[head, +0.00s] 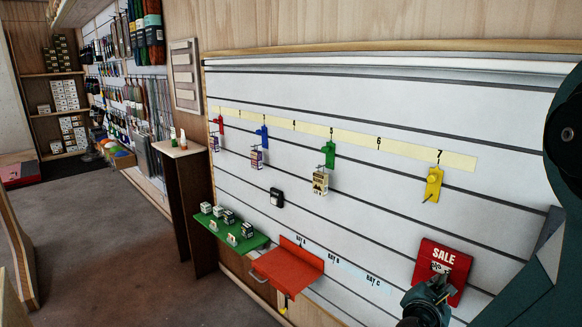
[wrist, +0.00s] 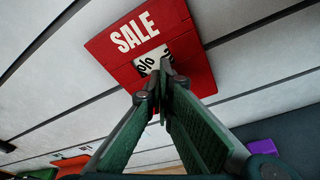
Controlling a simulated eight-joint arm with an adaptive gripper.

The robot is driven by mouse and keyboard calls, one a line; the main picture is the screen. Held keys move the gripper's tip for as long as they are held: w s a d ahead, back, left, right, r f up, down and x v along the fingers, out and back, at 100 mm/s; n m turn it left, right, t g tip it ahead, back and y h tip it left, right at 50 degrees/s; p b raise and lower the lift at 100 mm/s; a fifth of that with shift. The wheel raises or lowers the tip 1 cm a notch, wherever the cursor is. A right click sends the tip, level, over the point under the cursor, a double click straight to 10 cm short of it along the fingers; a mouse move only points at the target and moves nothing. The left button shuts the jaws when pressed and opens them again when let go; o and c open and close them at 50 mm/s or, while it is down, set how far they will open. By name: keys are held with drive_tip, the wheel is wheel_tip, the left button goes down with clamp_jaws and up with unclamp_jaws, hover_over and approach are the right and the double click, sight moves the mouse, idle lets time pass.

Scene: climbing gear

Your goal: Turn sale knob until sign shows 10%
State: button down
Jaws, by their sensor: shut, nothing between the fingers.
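The red sale sign (head: 445,262) hangs on the slatted wall at the lower right in the head view, with white SALE lettering. In the wrist view the sign (wrist: 120,60) fills the upper middle. Its white number window (wrist: 148,62) shows a % mark, but my fingers cover the rest, so the number cannot be read. The knob cannot be made out; my gripper hides that part of the sign. My gripper (head: 438,288) is shut, with its fingertips (wrist: 163,70) together in front of the sign's lower part. I cannot tell whether they touch it.
A red shelf (head: 288,266) and a green shelf (head: 230,232) jut out at lower left. The wall between the red shelf and the sign is mostly clear.

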drive_tip(key=shift+s+d+f, duration=0.15)
drive_tip(key=shift+s+d, duration=0.1)
drive_tip(key=shift+d, duration=0.1)
idle(0.4)
drive_tip(key=shift+s+d+f, duration=0.25)
drive_tip(key=shift+f, duration=0.1)
idle(0.4)
drive_tip(key=shift+s+d+r, duration=0.2)
drive_tip(key=shift+r, duration=0.05)
idle(0.6)
drive_tip(key=s+a, duration=0.4)
drive_tip(key=shift+s+a, duration=0.15)
idle(0.4)
drive_tip(key=shift+r, duration=0.1)
